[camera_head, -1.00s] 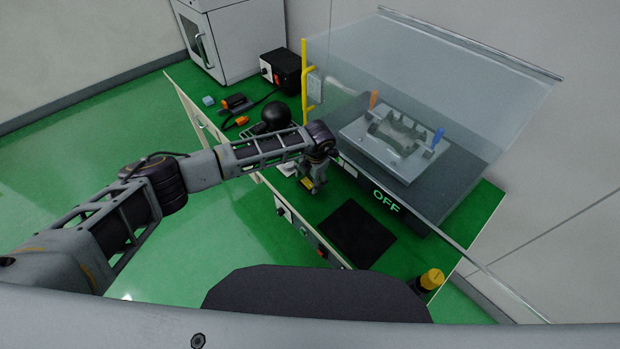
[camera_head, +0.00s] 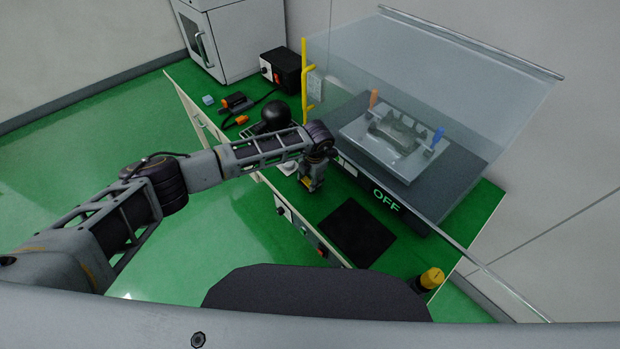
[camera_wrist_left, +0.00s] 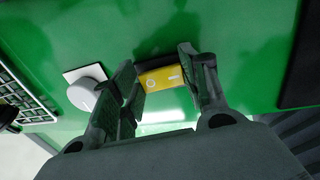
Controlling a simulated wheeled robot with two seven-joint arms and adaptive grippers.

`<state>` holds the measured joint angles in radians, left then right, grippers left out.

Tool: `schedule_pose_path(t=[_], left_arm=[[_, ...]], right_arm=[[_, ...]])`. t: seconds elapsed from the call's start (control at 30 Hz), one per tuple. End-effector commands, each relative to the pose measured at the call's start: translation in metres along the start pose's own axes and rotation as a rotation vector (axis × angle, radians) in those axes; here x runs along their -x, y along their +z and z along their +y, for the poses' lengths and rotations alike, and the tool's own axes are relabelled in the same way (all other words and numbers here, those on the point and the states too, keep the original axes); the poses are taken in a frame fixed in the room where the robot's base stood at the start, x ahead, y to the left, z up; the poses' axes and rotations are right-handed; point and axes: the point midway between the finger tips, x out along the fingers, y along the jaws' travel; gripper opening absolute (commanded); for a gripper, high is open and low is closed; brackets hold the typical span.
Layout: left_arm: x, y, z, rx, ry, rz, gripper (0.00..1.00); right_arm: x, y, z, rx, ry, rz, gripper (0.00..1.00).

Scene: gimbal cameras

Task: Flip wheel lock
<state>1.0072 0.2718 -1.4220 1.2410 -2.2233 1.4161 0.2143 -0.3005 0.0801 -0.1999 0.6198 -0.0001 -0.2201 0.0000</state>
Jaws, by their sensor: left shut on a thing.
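My left gripper (camera_head: 312,182) is low over the front of the green worktop, left of the black pad. In the left wrist view its two fingers (camera_wrist_left: 158,64) stand on either side of a yellow block (camera_wrist_left: 160,79) with white circle and dash marks, like a switch. The gripper is shut on this block. A dark bar lies along the block's far side. I see nothing clearly recognisable as a wheel. My right gripper is not in view.
A round grey knob on a white plate (camera_wrist_left: 83,73) stands left of the fingers. A clear cover (camera_head: 430,80) hangs over a fixture (camera_head: 385,150) with orange and blue handles. A black ball (camera_head: 273,116) and a black pad (camera_head: 358,232) flank my wrist.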

Motion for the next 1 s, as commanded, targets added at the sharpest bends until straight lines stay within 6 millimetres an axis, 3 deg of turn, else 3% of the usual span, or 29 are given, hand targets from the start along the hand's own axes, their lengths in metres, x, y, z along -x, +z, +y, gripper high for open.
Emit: schedule_pose_path(t=[0.3,0.67,0.7,0.87,1.0], left_arm=[[-0.002,0.0,0.004,0.002,-0.094,0.001,0.21],[-0.001,0.0,0.003,0.0,-0.11,0.0,0.21],[-0.001,0.0,0.003,0.0,-0.11,0.0,0.47],[-0.001,0.0,0.003,0.0,-0.11,0.0,0.66],[0.0,0.0,0.003,0.0,-0.11,0.0,0.66]], right_arm=[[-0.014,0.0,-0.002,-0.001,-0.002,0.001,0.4],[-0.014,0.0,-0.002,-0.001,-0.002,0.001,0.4],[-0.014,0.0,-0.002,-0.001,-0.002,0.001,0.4],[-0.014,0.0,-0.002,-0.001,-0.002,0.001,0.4],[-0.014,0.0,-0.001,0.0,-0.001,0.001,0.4]])
